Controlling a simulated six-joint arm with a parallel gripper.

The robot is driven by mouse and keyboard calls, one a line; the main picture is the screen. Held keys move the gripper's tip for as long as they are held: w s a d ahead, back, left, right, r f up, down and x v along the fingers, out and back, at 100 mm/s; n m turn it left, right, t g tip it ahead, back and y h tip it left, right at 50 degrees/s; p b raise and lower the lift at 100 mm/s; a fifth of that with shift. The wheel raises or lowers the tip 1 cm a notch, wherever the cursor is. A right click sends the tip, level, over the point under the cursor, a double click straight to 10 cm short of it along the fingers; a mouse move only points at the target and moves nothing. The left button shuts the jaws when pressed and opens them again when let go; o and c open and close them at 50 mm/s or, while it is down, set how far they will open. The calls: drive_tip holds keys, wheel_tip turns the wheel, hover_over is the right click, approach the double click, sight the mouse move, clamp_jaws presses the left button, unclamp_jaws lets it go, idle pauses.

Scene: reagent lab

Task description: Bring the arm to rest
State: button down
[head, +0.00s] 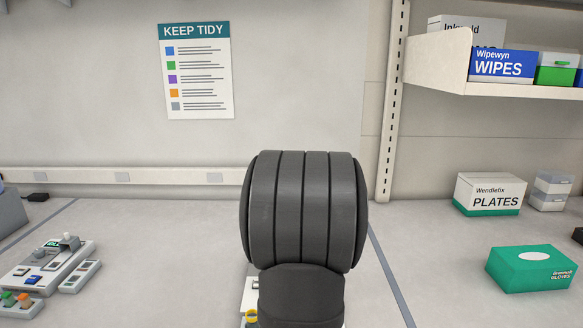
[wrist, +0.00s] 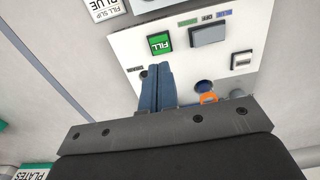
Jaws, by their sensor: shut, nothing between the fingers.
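My gripper (wrist: 157,88) shows in the wrist view as two blue fingers pressed together, with nothing between them. The fingers point toward a white panel (wrist: 185,66) that carries a green FILL label (wrist: 160,42) and a raised grey block (wrist: 210,35). Whether the fingertips touch the panel I cannot tell. In the head view my dark grey arm fills the middle and hides the gripper and most of the panel behind it.
At the left of the bench stands a grey control unit (head: 45,268). A green glove box (head: 532,269) and a PLATES box (head: 489,194) stand at the right. A shelf (head: 437,62) with a WIPES box (head: 503,65) is above. Bench on both sides of my arm is largely clear.

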drive_tip(key=shift+f, duration=3.3)
drive_tip(key=shift+r, duration=0.15)
drive_tip(key=shift+r, duration=1.25)
drive_tip(key=shift+f, duration=1.4)
drive_tip(key=shift+r, duration=0.1)
